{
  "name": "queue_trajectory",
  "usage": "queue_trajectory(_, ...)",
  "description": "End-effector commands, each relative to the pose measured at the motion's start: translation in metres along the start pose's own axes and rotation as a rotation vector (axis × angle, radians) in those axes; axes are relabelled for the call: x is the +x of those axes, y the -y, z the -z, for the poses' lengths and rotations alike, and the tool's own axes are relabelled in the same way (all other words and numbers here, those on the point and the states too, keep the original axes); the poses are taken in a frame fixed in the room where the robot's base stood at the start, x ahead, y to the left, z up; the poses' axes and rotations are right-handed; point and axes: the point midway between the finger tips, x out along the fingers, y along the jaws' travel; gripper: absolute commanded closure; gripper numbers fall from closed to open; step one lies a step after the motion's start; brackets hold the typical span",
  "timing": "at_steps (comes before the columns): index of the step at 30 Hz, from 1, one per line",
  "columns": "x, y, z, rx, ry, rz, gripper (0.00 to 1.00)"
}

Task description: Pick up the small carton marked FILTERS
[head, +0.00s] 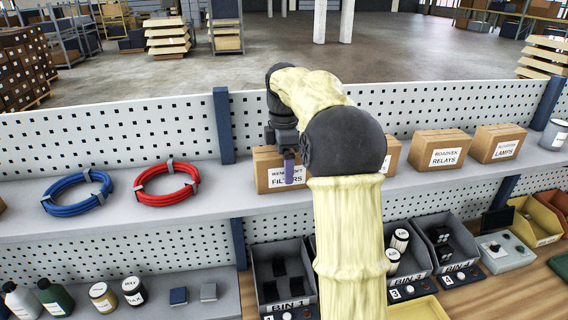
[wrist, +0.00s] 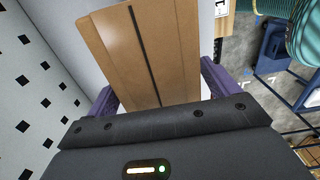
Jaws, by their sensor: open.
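The small brown carton marked FILTERS (head: 264,164) stands on the upper shelf, its white label facing my body. My wrist and arm hide part of its top and right side in the head view. My gripper (head: 289,168) is at the carton, with one purple finger in front of the label. In the wrist view the carton's taped top (wrist: 150,50) lies between the two purple fingers of my gripper (wrist: 158,80). The fingers are apart, one on either side of the carton. Whether they touch it I cannot tell.
The RELAYS carton (head: 440,150) and LAMPS carton (head: 497,143) stand to the right on the upper shelf (head: 225,195). Another carton (head: 392,156) is partly behind my arm. Red (head: 167,199) and blue (head: 78,208) cable coils lie left. A perforated panel (head: 110,140) runs behind.

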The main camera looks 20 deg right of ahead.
Motion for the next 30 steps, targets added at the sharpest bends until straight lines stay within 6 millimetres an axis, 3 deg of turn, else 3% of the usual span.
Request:
queue_trajectory(4,0.0077,0.0007,-0.0003,0.001,0.0,0.0,0.13)
queue_trajectory(19,0.008,0.0005,-0.0002,0.001,0.0,-0.001,0.13)
queue_trajectory(28,0.008,0.0004,0.0014,-0.002,0.0,-0.001,0.7)
queue_trajectory(30,0.0074,0.0003,0.0013,-0.002,0.0,-0.002,0.72)
